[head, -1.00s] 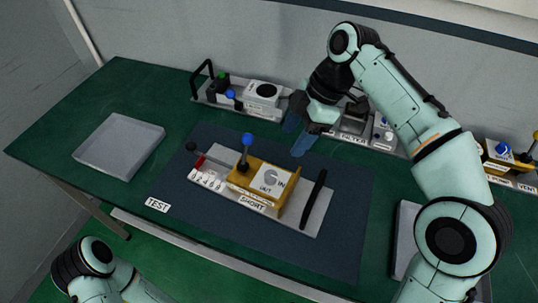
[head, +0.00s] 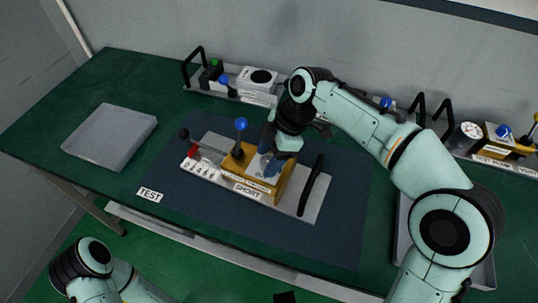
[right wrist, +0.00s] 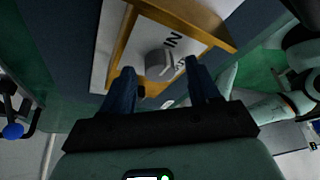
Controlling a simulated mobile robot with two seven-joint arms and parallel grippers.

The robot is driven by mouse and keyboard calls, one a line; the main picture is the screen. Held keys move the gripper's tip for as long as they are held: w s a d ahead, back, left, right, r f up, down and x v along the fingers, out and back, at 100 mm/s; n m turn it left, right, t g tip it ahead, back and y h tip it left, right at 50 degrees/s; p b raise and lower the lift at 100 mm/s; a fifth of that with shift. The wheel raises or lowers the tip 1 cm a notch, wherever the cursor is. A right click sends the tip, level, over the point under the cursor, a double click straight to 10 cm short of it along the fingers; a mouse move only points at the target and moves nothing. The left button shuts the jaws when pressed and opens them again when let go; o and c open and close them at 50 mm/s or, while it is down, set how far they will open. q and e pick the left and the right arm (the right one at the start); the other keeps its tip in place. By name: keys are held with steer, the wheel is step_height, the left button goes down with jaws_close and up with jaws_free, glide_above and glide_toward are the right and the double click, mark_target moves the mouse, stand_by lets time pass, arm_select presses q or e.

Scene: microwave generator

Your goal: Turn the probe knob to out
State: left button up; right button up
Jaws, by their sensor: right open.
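The probe knob (right wrist: 158,63) is a small grey knob on a white plate marked IN, on the yellow block (head: 236,167). A second word on the plate is partly hidden in the right wrist view. My right gripper (head: 268,165) is over this plate, its blue fingers pointing down. In the right wrist view the right gripper (right wrist: 160,85) is open, one finger on each side of the knob, with gaps showing between. In the head view the fingers hide the knob. My left arm shows at the lower left, but its gripper cannot be made out.
The block has a blue-topped lever (head: 241,125) and a SHORT label, and sits on a grey plate with a black handle (head: 313,186). The plate lies on a dark mat (head: 340,220). An empty grey tray (head: 110,136) is at left. Other modules line the wall.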

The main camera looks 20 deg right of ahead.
steer(key=c, duration=1.1)
steer(key=shift+o, duration=0.3)
steer(key=shift+m, duration=0.3)
steer(key=m+t, duration=0.1)
steer(key=m, duration=0.1)
steer(key=shift+s+m+b, duration=0.15)
steer(key=shift+m+b, duration=0.25)
steer(key=m+t, duration=0.1)
steer(key=m, duration=0.1)
steer(key=m+h, duration=0.1)
steer(key=m, duration=0.1)
steer(key=shift+s+t, duration=0.15)
steer(key=shift+t, duration=0.25)
steer(key=m, duration=0.3)
steer(key=m+t+h, duration=0.1)
steer(key=m, duration=0.1)
steer(key=shift+a+m+h, duration=0.2)
steer(key=shift+m+h, duration=0.1)
steer(key=shift+m, duration=0.1)
steer(key=m+h, duration=0.1)
steer(key=m, duration=0.3)
steer(key=shift+a+m+t+h, duration=0.1)
steer(key=shift+m+t+h, duration=0.2)
steer(key=shift+h, duration=0.1)
steer(key=shift+s, duration=0.1)
